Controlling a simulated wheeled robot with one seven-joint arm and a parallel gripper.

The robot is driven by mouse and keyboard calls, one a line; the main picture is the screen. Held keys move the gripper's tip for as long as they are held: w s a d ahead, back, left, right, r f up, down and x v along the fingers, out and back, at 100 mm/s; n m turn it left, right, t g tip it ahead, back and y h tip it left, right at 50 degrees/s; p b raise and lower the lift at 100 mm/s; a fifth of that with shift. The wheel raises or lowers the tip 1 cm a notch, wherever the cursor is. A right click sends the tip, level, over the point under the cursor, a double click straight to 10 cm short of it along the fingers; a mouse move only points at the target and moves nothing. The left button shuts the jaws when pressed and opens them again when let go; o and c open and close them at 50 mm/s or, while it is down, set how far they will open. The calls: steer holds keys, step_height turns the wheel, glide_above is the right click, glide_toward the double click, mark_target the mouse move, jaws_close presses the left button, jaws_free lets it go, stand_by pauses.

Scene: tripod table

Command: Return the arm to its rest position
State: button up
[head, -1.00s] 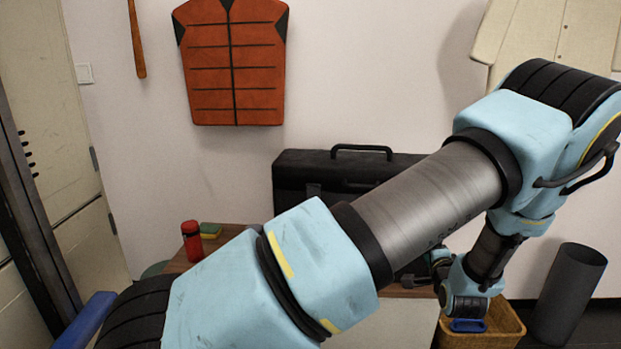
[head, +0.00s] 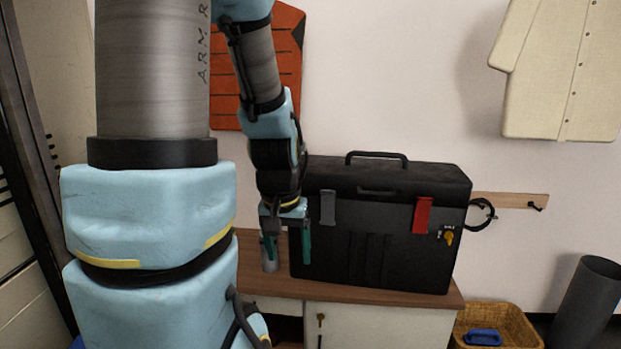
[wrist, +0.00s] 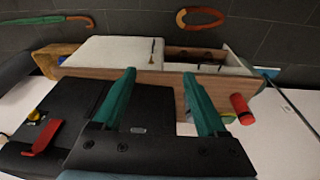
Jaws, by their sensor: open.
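My gripper (head: 287,248) hangs pointing down just left of the black case (head: 340,275) in the head view. Its two green fingers are apart, and nothing shows between the tips. The wrist view shows the open fingers (wrist: 160,78) above the wooden table top (wrist: 150,76), with the case at lower left. My arm rises in the left of the head view and bends over at the top, with its forearm hanging down. It hides the left part of the table there.
The case has a red latch (head: 423,215) and a top handle (head: 377,155). A wicker basket (head: 510,315) with a blue item (head: 484,337) and a dark bin (head: 585,300) stand at right.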

step_height(320, 180, up, 17)
steer(key=s+a+p, duration=0.2)
steer(key=p, duration=1.4)
steer(key=shift+s+a+f+n+g, duration=0.2)
steer(key=shift+n+g, duration=0.1)
steer(key=shift+n, duration=0.1)
